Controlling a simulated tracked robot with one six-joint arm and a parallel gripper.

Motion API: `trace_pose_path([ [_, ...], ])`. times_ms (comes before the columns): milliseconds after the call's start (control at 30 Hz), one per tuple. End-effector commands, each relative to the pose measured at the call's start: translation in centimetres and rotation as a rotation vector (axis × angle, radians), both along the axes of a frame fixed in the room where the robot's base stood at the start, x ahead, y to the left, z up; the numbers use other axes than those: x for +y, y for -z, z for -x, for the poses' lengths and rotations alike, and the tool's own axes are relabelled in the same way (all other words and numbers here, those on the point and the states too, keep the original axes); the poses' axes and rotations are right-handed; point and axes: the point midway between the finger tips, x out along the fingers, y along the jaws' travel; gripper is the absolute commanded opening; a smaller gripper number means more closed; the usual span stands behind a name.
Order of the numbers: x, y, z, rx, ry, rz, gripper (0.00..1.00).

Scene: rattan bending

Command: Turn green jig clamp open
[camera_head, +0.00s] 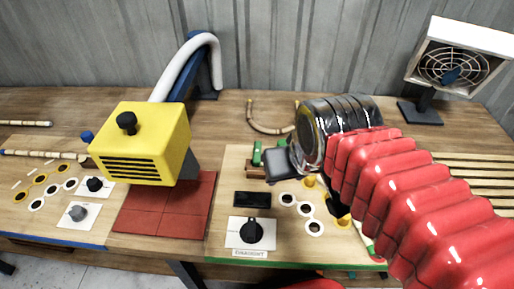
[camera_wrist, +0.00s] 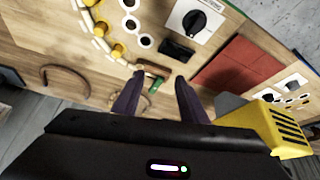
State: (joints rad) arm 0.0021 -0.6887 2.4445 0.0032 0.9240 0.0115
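The green jig clamp (camera_wrist: 154,85) shows in the wrist view as a small green piece beside a brown bar, at the end of the curved jig (camera_wrist: 117,52) with yellow pegs. My gripper (camera_wrist: 159,76) has its two dark fingers apart, with the clamp seen between them; contact cannot be told. In the head view, green parts of the clamp (camera_head: 257,153) show just left of my dark gripper, whose fingers are not clear there. My wrist and red arm hide much of the jig, though some yellow pegs (camera_head: 310,182) show.
A yellow heater-like box (camera_head: 146,142) stands over a red mat (camera_head: 164,205) to the left. A black knob (camera_head: 251,232) sits on a white plate near the front edge. A bent rattan piece (camera_head: 263,128) lies behind the clamp. A fan (camera_head: 453,67) stands at the back right.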

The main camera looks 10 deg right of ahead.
Motion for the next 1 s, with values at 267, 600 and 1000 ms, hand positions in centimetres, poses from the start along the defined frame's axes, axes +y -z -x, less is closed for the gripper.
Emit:
trace_pose_path([
  [267, -0.1, -1.6, -4.4, 0.089, 0.050, -0.022, 0.39],
  [600, -0.1, -2.2, -10.5, 0.201, 0.120, -0.044, 0.39],
  [1000, -0.1, -0.6, -18.0, 0.332, 0.207, -0.062, 0.39],
])
